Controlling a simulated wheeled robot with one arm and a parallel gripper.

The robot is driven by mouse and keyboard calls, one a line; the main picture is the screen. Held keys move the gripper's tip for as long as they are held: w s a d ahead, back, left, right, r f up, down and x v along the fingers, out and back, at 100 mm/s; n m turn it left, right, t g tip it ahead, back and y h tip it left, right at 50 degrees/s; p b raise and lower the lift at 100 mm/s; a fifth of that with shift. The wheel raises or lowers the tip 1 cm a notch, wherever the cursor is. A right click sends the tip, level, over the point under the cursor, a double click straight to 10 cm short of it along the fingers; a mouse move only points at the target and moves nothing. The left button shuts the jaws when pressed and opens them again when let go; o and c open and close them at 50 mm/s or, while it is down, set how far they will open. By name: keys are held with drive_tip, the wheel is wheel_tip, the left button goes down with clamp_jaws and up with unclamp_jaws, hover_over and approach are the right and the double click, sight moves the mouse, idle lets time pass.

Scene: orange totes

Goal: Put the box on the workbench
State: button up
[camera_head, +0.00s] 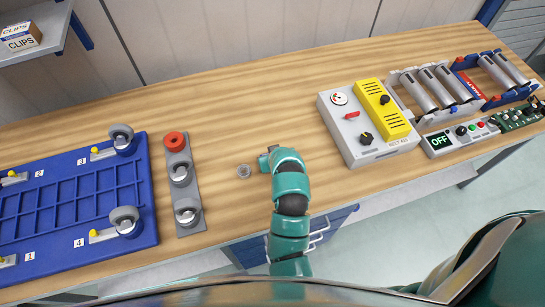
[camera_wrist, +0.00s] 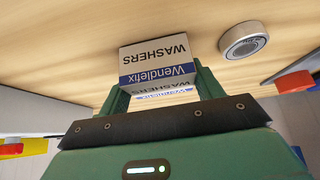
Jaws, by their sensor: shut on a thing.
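My gripper (camera_wrist: 159,84) is shut on a small white and blue box (camera_wrist: 156,52) printed WASHERS and Wendlefix. The box sits between the two green fingers in the wrist view, over the wooden workbench (camera_wrist: 70,50). I cannot tell whether it touches the wood. In the head view my gripper (camera_head: 267,159) is low over the middle of the workbench (camera_head: 230,110), and my arm hides the box there.
A round metal piece (camera_head: 244,171) lies just left of my gripper. A grey holder (camera_head: 184,190) and blue tray (camera_head: 75,200) are further left. A grey-yellow control box (camera_head: 365,125) stands right. A CLIPS box (camera_head: 20,38) sits on a shelf. Wood behind the gripper is clear.

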drive_tip(key=o, duration=1.2)
drive_tip(key=shift+r, duration=0.1)
drive_tip(key=b+v, duration=0.2)
drive_tip(key=v, duration=0.3)
drive_tip(key=shift+s+d+r, duration=0.1)
drive_tip(key=shift+s+r, duration=0.1)
drive_tip(key=shift+r, duration=0.15)
drive_tip(key=p+v, duration=0.6)
drive_tip(key=p, duration=0.2)
